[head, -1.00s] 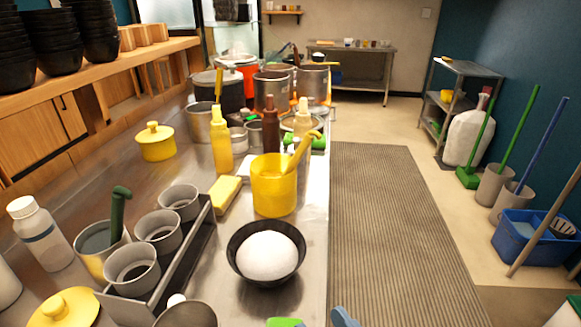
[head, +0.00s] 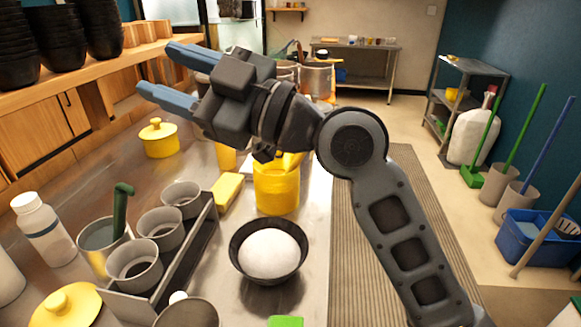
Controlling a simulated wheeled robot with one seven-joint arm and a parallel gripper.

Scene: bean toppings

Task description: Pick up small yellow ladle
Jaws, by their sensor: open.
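The small yellow ladle (head: 291,162) stands in the yellow pot (head: 277,190) at the middle of the steel counter. Its upper handle is mostly hidden behind my arm, and its bowl end is hidden inside the pot. My gripper (head: 168,70) is raised over the counter, up and to the left of the pot. Its two blue fingers point left and are spread apart with nothing between them. It is clear of the ladle.
A black bowl with a white mound (head: 268,252) stands in front of the pot. A yellow sponge (head: 227,191) lies to its left. A rack of grey cups (head: 190,250) and a white bottle (head: 41,229) are at the left. My arm hides the bottles behind the pot.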

